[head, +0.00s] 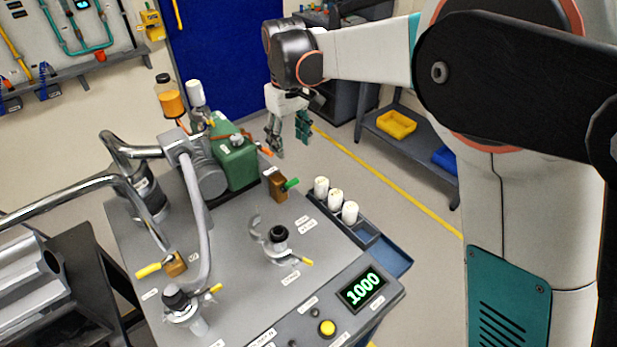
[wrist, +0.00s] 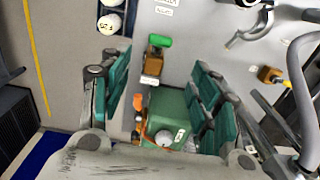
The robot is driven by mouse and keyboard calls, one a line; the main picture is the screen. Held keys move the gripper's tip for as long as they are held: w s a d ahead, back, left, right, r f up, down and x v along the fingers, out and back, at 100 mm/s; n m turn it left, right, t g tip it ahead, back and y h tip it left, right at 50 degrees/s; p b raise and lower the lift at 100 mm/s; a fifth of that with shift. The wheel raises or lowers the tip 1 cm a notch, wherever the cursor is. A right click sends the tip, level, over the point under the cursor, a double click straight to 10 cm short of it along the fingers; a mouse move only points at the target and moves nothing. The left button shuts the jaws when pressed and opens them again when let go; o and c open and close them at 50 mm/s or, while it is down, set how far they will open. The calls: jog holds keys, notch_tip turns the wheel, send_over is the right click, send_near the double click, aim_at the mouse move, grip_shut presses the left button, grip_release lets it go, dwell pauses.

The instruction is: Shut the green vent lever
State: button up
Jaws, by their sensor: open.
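The green vent lever (head: 290,184) sticks out from a brown valve block (head: 277,187) on the grey bench top, to the right of the green box-shaped unit (head: 235,163). My gripper (head: 289,150) is open and empty, above the far right part of the bench, beyond the valve. In the wrist view its teal fingers (wrist: 163,92) stand wide apart, with the block and lever ahead between them and not touched.
White-capped vials (head: 335,200) stand in a blue tray (head: 392,252) along the bench's right edge. A display (head: 363,288) reads 1000.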

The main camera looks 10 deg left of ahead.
aim_at(291, 181)
notch_tip(291, 181, down, 14)
jog(key=b, duration=0.2)
jog(key=shift+r+b, duration=0.2)
jog(key=shift+b, duration=0.2)
jog(key=shift+c, duration=0.6)
grip_shut()
jog(key=shift+a, duration=0.1)
